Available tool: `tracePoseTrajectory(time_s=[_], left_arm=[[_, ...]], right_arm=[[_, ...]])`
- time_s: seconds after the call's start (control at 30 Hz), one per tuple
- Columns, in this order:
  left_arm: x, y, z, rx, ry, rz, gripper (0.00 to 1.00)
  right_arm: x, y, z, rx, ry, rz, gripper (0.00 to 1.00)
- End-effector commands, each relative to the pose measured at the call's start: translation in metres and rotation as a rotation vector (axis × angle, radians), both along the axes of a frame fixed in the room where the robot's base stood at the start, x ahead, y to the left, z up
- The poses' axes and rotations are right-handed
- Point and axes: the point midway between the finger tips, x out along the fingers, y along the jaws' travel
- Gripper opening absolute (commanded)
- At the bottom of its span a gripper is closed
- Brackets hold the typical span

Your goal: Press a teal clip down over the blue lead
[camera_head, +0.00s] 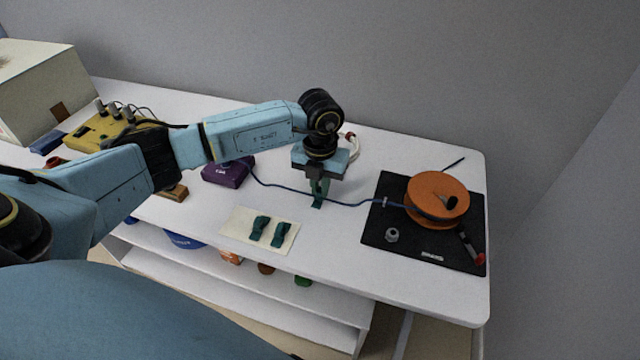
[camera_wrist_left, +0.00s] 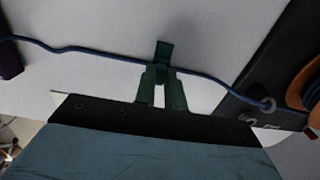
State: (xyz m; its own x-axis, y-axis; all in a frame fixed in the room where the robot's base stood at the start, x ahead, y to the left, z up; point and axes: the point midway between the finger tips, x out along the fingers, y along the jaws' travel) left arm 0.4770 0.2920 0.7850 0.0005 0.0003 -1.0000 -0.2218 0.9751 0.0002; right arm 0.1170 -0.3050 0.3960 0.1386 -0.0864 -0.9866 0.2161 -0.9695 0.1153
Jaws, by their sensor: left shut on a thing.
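My left gripper (camera_head: 318,188) points down over the white table, its jaws shut on a teal clip (camera_head: 317,204). In the left wrist view the clip (camera_wrist_left: 163,50) sits between the tips of my gripper (camera_wrist_left: 162,80), across the blue lead (camera_wrist_left: 100,54). I cannot tell whether the clip touches the table or is pressed fully down. The blue lead (camera_head: 275,186) runs along the table from a purple box (camera_head: 228,173) to an orange spool (camera_head: 437,197). Two more teal clips, a left one (camera_head: 259,228) and a right one (camera_head: 280,234), lie on a cream card (camera_head: 238,228). My right gripper is out of view.
The spool stands on a black mat (camera_head: 385,235) with a small grey knob-like part (camera_head: 392,235) and a red-tipped tool (camera_head: 471,246). A yellow device (camera_head: 105,132) and a cream box (camera_head: 38,90) stand at the left. The table's front right is clear.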

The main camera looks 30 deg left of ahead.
Motion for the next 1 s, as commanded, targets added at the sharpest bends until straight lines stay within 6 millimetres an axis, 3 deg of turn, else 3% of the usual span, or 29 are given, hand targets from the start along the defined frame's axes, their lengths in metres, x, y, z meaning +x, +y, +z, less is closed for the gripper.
tracePoseTrajectory(time_s=[0.43,0.47,0.63,1.0], left_arm=[[-0.0007,-0.0003,-0.002,0.001,0.002,0.0,0.0],[-0.0007,-0.0003,-0.002,0.001,0.002,-0.001,0.14],[-0.0006,-0.0002,-0.0017,0.0,0.001,0.0,0.36],[-0.0002,0.0,-0.001,0.0,0.0,0.0,0.37]], right_arm=[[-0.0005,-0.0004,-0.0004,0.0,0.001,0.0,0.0],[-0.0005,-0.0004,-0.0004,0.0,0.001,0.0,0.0],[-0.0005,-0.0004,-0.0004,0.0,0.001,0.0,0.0],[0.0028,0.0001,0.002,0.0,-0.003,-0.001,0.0]])
